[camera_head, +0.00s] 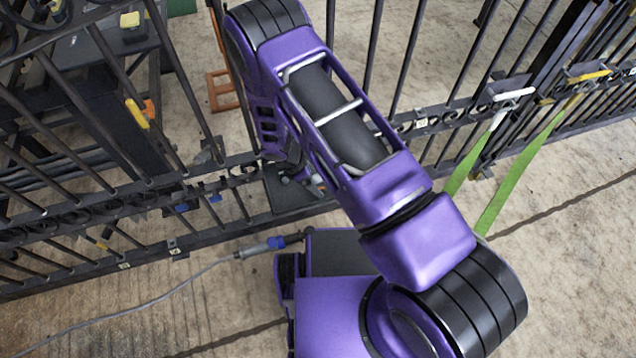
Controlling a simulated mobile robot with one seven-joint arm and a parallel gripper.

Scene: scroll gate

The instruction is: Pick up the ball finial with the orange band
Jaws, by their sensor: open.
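My purple arm rises from the lower right, bends at the top and comes down to the dark gate (60,225). Its far end drops behind my own upper link, near the lower rail. My gripper's fingers are hidden there or cannot be made out. Small grey and reddish parts show beside the arm's end, too small to name. I cannot make out a ball finial with an orange band anywhere in this view.
The gate's bars and scrollwork cross the view. A yellow and orange handle (141,112) is on the left; green straps (519,172) hang at right. A grey cable (150,302) with a blue-ended connector lies at lower left. Bare concrete is at lower right.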

